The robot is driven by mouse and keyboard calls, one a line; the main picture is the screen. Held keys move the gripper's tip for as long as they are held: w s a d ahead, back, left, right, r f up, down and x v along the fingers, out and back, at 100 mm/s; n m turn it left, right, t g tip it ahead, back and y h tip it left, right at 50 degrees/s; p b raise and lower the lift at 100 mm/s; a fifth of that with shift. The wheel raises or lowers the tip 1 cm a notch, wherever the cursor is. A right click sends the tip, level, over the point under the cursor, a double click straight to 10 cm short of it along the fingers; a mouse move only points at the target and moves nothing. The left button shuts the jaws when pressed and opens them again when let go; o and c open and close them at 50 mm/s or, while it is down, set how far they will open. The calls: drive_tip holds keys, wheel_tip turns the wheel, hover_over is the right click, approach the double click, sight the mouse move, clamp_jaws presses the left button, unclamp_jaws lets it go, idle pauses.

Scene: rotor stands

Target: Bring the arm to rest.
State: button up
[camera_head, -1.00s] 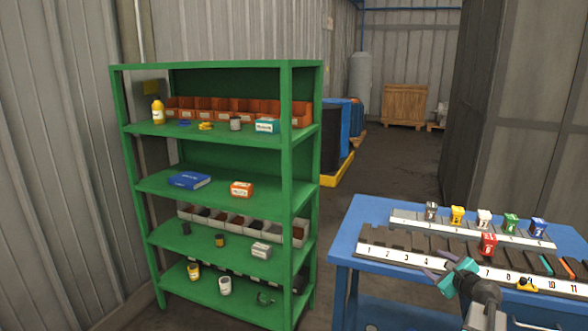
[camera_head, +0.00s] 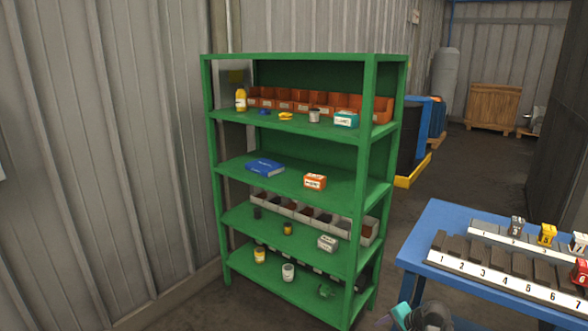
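My gripper (camera_head: 390,318) shows only in part at the bottom edge, in front of the blue table's left side. A teal part and a dark grey rounded part of my arm are in view, and the bottom edge cuts off the rest. I cannot tell whether its fingers are open or shut. The blue table (camera_head: 425,262) stands at the lower right, to the right of and behind my gripper.
Numbered racks (camera_head: 500,284) lie on the table with grey, yellow, white and red blocks. A green shelf unit (camera_head: 370,160) with bins, boxes and cans stands left of the table. Floor (camera_head: 455,175) is open behind the table.

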drive_tip(key=s+a+f+n+g+h, duration=0.1)
drive_tip(key=s+a+f+n+g, duration=0.25)
drive_tip(key=s+a+n, duration=0.3)
drive_tip(key=s+a+f+n+g+h, duration=0.2)
drive_tip(key=s+a+f+n, duration=0.25)
drive_tip(key=a, duration=0.25)
drive_tip(key=s+f+g+b, duration=0.5)
drive_tip(key=s+f+b, duration=0.5)
drive_tip(key=s+f, duration=1.6)
wheel_tip(320, 180, down, 2)
drive_tip(key=shift+f+n, duration=0.1)
drive_tip(key=shift+n, duration=0.3)
drive_tip(key=c, duration=0.6)
drive_tip(key=shift+d, duration=0.1)
drive_tip(key=shift+c, duration=0.2)
